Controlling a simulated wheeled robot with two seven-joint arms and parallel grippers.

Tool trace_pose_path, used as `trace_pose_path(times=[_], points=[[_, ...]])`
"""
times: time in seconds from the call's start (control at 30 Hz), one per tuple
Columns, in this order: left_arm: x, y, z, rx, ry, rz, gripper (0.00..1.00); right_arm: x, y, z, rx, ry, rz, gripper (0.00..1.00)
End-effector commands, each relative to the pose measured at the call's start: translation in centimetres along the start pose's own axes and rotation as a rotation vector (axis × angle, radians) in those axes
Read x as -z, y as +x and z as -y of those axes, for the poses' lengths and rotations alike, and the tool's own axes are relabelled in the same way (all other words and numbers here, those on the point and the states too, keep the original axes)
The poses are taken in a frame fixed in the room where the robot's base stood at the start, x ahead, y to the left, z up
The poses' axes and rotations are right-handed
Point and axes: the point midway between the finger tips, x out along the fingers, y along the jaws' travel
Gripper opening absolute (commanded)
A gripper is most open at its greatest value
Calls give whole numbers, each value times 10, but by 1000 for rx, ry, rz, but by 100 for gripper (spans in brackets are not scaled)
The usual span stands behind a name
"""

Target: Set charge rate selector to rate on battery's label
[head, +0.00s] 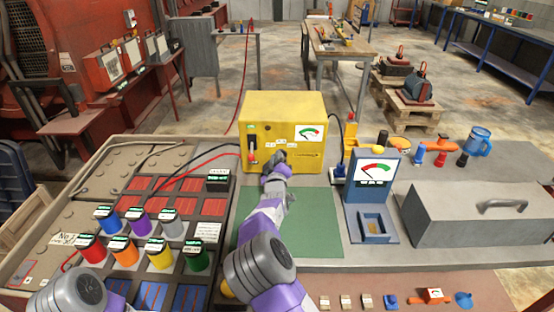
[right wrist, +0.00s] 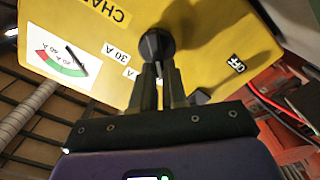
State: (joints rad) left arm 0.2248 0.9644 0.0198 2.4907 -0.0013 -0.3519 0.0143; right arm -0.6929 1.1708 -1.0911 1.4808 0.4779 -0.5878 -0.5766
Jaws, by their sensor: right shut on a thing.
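The yellow charger (head: 284,105) stands at the back of the bench, with a meter on its front and small white labels below it. My right gripper (head: 276,160) reaches its front panel. In the right wrist view the gripper (right wrist: 158,70) is shut on the dark selector knob (right wrist: 157,44). The charger's face (right wrist: 195,25) appears turned over there, with "30 A" and "OFF" labels near the knob. Which mark the knob points at cannot be told. A small black box with a label (head: 218,181), perhaps the battery, sits left of the charger; its text is unreadable. My left gripper is out of view.
Several coloured canisters (head: 161,254) stand in the tray on the left. A green mat (head: 310,225) lies before the charger. A blue meter stand (head: 372,180) and a grey toolbox (head: 470,215) are on the right. Red and black cables (head: 190,172) run left of the charger.

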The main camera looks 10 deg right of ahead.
Motion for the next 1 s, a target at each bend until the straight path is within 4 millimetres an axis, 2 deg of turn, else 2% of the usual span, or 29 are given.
trace_pose_path(times=[0.17, 0.2, 0.33, 0.67, 0.77, 1.0], points=[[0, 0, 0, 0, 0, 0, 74, 0, 0, 0, 1, -4, 0, 0], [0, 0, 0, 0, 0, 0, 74, 0, 0, 0, 1, -4, 0, 19], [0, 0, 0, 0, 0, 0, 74, 0, 0, 0, 1, -3, 0, 38], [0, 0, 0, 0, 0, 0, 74, 0, -2, 0, 1, -1, 0, 38], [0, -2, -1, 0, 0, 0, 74, 1, -9, 0, 1, 0, 0, 38], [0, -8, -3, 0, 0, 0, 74, 1, -41, 0, 2, 0, 1, 38]])
